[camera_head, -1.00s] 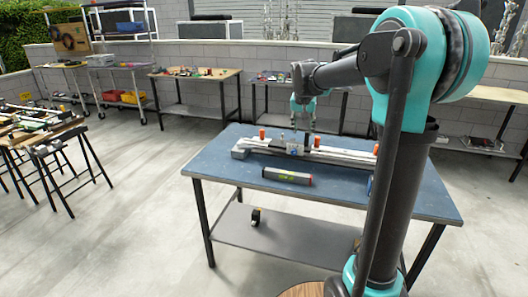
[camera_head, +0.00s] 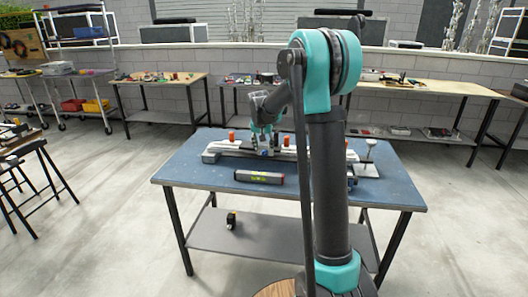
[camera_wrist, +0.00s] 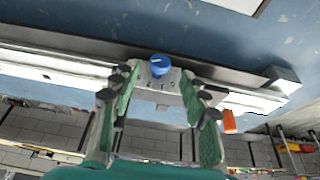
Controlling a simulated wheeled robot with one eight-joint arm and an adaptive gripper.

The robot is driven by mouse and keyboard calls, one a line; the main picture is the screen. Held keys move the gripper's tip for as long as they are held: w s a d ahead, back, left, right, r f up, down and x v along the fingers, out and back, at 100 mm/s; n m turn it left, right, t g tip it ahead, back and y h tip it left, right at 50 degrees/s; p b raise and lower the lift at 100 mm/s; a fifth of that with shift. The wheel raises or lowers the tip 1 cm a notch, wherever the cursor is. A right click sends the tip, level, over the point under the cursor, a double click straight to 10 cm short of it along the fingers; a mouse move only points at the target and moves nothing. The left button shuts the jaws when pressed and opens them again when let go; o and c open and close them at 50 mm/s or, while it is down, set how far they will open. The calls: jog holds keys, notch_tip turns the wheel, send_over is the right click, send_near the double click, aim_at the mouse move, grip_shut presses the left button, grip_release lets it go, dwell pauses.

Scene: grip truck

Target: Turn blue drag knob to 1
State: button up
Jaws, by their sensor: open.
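The blue drag knob (camera_wrist: 160,65) sits on a light grey panel (camera_wrist: 161,83) of a rail-mounted device. It has a pale mark on its face; the small characters around it are too blurred to read surely. My gripper (camera_wrist: 161,88) is open, with one green, dark-tipped finger on each side of the knob in the wrist view. A gap shows between the knob and both fingers. In the head view my gripper (camera_head: 265,142) is down at the middle of the white rail (camera_head: 226,148) on the blue table (camera_head: 205,180); there the knob cannot be made out clearly.
Orange upright parts (camera_head: 232,136) stand along the rail; one shows in the wrist view (camera_wrist: 229,121). A dark box-shaped bar (camera_head: 259,177) lies in front of the rail. A white stand (camera_head: 368,158) is at the right. The table's front left is clear.

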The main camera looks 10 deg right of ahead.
aim_at(264, 151)
jog(key=shift+x, duration=1.85)
jog(key=shift+c, duration=0.4)
grip_shut()
